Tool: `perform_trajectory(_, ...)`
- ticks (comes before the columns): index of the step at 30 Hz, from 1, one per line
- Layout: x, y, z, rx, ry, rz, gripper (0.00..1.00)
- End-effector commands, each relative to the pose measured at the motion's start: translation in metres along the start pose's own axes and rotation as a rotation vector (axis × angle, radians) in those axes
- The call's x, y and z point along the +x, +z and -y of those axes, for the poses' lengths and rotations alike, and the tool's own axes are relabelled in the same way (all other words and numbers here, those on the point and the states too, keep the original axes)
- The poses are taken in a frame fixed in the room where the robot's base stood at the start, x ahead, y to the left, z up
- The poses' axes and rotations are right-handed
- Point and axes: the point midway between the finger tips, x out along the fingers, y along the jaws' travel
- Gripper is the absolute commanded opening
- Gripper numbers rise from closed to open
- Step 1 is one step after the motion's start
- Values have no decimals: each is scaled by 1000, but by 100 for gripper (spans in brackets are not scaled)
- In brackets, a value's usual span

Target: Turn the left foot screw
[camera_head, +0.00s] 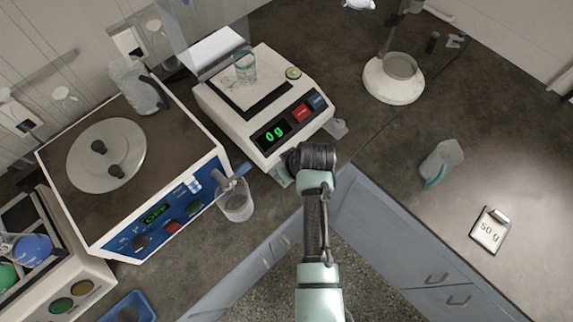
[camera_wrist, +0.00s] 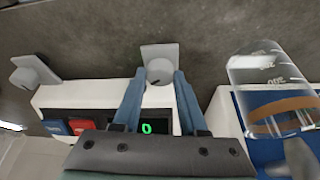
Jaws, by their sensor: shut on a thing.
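The white balance (camera_head: 215,100) stands on the dark counter and its green display reads 0 g. The left foot screw (camera_wrist: 159,71) is a grey knob on a square plate at the balance's front edge. My gripper (camera_wrist: 160,80) has its two blue fingers on either side of this knob and is shut on it. In the head view my wrist hides the fingers and most of this screw. The right foot screw (camera_head: 338,129) is free, and it also shows in the wrist view (camera_wrist: 34,73). A round level (camera_head: 293,73) sits on the balance's top.
A glass beaker (camera_head: 245,69) stands on the balance pan. A blue-fronted stirrer (camera_head: 185,195) is close on the left, with another beaker (camera_head: 236,206) beside it.

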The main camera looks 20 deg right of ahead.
Motion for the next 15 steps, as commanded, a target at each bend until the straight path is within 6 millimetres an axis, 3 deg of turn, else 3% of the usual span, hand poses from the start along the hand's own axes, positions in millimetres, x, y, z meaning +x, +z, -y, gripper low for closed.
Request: perform_trajectory(15,0,-1,0,81,35,-1,0)
